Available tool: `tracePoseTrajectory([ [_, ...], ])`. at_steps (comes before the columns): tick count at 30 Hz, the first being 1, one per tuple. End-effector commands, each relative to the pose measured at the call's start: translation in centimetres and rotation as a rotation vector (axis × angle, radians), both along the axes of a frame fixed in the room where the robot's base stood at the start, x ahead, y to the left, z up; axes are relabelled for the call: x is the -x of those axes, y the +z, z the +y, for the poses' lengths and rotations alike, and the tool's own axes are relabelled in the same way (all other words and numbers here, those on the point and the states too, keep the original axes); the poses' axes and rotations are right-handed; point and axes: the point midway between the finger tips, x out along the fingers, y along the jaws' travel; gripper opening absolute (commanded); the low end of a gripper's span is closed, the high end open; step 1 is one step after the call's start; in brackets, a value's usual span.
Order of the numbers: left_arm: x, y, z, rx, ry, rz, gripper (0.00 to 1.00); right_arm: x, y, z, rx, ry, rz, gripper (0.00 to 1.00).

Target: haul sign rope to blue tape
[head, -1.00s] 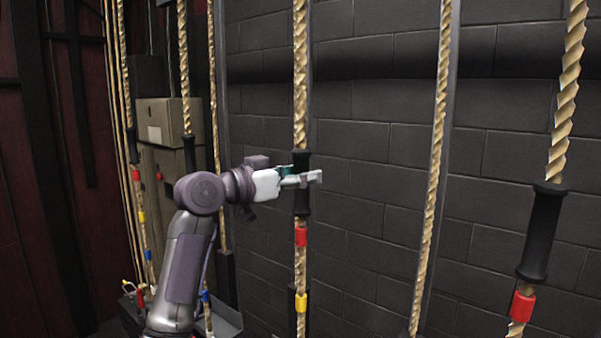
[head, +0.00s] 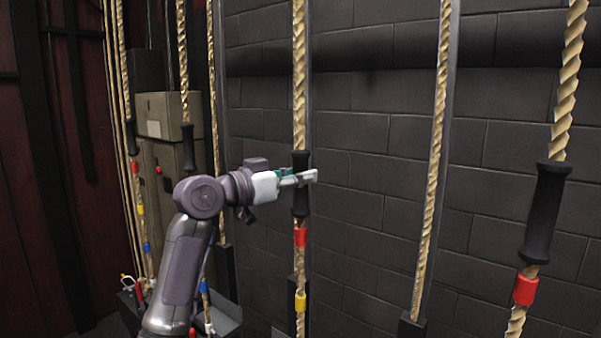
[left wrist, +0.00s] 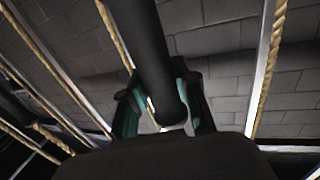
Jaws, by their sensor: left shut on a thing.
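A tan rope (head: 299,75) hangs in the middle of the head view with a black handle sleeve (head: 300,205) on it. Below the sleeve the rope carries a red tape (head: 300,237) and a yellow tape (head: 300,301); no blue tape shows on this rope in the picture. My left gripper (head: 302,178) is shut on the black handle sleeve at about its middle. In the left wrist view the black handle sleeve (left wrist: 157,60) runs between the fingers (left wrist: 162,105). A blue tape (head: 204,286) shows on a rope further left. My right gripper is out of view.
Another rope with a black sleeve (head: 544,212) and red tape (head: 524,290) hangs at the right. A plain rope (head: 435,150) hangs between. A beige cabinet (head: 165,115) stands behind the left ropes. A dark brick wall (head: 375,150) is behind.

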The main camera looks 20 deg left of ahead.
Motion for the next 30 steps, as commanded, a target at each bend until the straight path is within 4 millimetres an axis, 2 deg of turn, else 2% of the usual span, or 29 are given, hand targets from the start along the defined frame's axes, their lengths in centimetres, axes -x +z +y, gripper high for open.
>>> tracePoseTrajectory([
  [1, -0.1, -3.4, -0.2, -0.011, -0.004, 0.021, 0.00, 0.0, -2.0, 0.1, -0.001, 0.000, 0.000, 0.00],
  [3, -0.1, -5.4, -0.2, -0.012, -0.005, 0.024, 0.00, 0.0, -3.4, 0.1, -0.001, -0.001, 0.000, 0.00],
  [9, -0.1, -10.1, -0.2, -0.011, -0.005, 0.023, 0.00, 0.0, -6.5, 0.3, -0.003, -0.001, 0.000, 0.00],
  [12, -0.1, -11.8, -0.2, -0.011, -0.004, 0.021, 0.00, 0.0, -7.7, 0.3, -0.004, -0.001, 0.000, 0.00],
  [19, -0.1, -13.7, -0.1, -0.008, -0.004, 0.016, 0.00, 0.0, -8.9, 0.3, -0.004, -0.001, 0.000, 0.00],
  [30, -0.1, -13.7, -0.1, -0.006, -0.003, 0.012, 0.00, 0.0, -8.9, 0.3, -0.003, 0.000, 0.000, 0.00],
])
